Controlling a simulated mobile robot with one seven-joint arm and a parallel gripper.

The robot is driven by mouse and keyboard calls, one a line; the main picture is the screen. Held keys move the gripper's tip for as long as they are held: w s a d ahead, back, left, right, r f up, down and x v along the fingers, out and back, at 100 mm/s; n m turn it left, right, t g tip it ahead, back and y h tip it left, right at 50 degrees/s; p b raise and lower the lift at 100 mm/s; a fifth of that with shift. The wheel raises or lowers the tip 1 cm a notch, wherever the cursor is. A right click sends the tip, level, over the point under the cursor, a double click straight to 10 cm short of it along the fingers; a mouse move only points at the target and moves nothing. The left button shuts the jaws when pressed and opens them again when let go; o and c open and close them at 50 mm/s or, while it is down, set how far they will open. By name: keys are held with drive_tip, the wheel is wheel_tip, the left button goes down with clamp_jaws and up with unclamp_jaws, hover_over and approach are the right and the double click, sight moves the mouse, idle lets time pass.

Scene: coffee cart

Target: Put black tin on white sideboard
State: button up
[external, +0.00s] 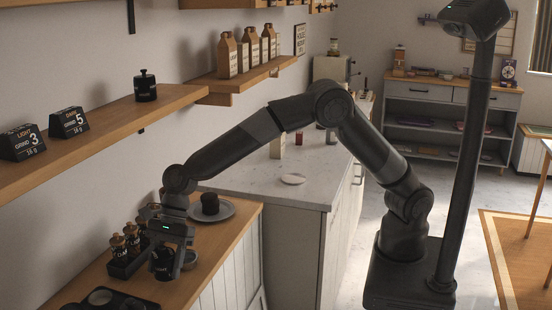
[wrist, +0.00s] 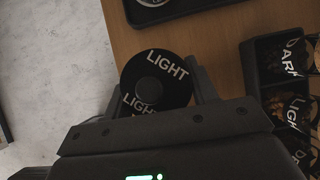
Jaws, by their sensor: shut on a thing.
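A black tin with a round knob on its lid and white "LIGHT" lettering shows in the wrist view (wrist: 178,92). My gripper (wrist: 155,88) is shut on it, with a finger on either side. In the external view my gripper (external: 168,250) points down over the wooden-topped counter, with the dark tin (external: 162,266) below it. I cannot tell whether the tin touches the wood. A white cabinet with a pale marble top (external: 255,176) stands beyond the counter; it may be the white sideboard.
A black rack of jars (external: 128,262) stands close beside my gripper; the rack wall shows in the wrist view (wrist: 252,68). A plate (external: 228,210) holds a dark item. Another black tin (external: 146,88) sits on the wall shelf. The marble top has free room around a small white disc (external: 292,179).

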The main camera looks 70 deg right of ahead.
sight(167, 274)
drive_tip(key=shift+f, duration=1.65)
drive_tip(key=shift+f, duration=0.2)
drive_tip(key=o, duration=1)
drive_tip(key=shift+o, duration=0.2)
drive_tip(key=shift+r, duration=0.1)
drive_tip(key=shift+r, duration=0.2)
drive_tip(key=v, duration=1.2)
drive_tip(key=shift+d+f, duration=0.1)
